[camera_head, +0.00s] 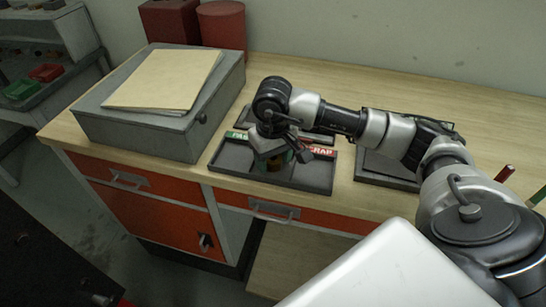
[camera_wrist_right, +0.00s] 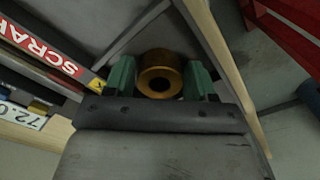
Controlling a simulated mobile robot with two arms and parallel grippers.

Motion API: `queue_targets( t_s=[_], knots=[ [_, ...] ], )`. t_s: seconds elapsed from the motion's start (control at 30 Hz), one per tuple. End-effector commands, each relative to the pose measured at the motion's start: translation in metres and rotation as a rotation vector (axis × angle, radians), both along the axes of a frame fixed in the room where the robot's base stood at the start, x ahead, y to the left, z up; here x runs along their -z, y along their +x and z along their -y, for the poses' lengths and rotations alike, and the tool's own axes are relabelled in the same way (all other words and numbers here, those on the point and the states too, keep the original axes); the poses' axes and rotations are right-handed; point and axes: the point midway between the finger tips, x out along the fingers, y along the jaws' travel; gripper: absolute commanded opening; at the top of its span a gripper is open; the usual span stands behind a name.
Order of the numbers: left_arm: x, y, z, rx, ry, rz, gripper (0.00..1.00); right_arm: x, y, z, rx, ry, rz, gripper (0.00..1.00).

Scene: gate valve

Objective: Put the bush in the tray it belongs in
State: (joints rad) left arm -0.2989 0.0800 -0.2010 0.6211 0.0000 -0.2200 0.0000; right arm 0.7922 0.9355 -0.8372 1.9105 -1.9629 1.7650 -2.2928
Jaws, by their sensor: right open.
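The bush (camera_wrist_right: 160,60) is a brass-coloured ring with a dark bore, seen in the right wrist view. It sits between the green fingers of my right gripper (camera_wrist_right: 162,80), which is open around it. In the head view my right gripper (camera_head: 280,162) is low over the dark two-part tray (camera_head: 230,163), and its fingers mostly hide the bush. The tray has a green label (camera_head: 237,135) at its back left and a red SCRAP label (camera_head: 320,151) at its back right. I cannot tell surely which compartment the bush is over, or whether it touches the floor. My left gripper is not in view.
A grey box (camera_head: 150,125) with a tan folder (camera_head: 165,78) stands left of the tray. Another dark tray (camera_head: 380,172) lies to the right, partly under my arm. Red canisters (camera_head: 222,28) stand behind. The bench front edge is close to the tray.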

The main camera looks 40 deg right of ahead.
Motion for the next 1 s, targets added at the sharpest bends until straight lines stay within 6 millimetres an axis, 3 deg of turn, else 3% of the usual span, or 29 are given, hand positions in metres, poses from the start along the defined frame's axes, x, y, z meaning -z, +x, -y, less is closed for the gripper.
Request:
queue_targets(
  t_s=[0.07,0.17,0.6,0.8,1.0],
  knots=[
    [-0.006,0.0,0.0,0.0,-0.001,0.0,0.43,-0.005,0.0,0.0,0.0,0.0,0.0,0.56],
    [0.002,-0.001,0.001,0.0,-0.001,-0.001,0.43,-0.016,0.001,0.0,0.001,0.0,0.007,0.56],
    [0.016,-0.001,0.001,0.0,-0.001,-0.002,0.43,-0.108,0.001,0.0,0.0,0.0,0.004,0.56],
    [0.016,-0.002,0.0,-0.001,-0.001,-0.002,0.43,-0.121,0.0,0.0,0.001,0.0,0.001,0.56],
    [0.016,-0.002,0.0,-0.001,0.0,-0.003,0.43,-0.123,0.0,0.0,0.001,0.0,0.0,0.56]
  ],
)
